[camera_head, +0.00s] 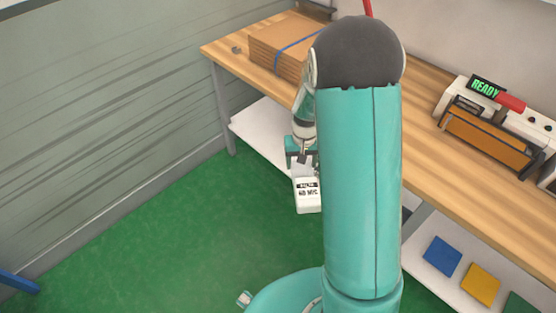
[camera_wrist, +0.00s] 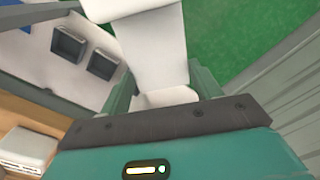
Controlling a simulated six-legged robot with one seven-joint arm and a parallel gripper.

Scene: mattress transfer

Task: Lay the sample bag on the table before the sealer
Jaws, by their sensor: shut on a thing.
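The sample bag (camera_head: 307,196) is white with a dark printed label. It hangs below my gripper (camera_head: 303,158), in the air over the green floor and apart from the table. My gripper is shut on its upper end. In the wrist view the white bag (camera_wrist: 158,48) runs up from between the fingers (camera_wrist: 162,92). The wooden table (camera_head: 425,165) is on the right. The sealer (camera_head: 490,140) stands on it, with a green READY display and an orange-brown front. My arm hides the middle of the table.
A cardboard stack (camera_head: 280,45) with a blue strap lies at the table's far left end. Blue (camera_head: 442,255) and yellow (camera_head: 481,285) squares lie on the lower shelf. Dark bins (camera_wrist: 69,46) show in the wrist view. A grey wall (camera_head: 100,110) is on the left; green floor lies between.

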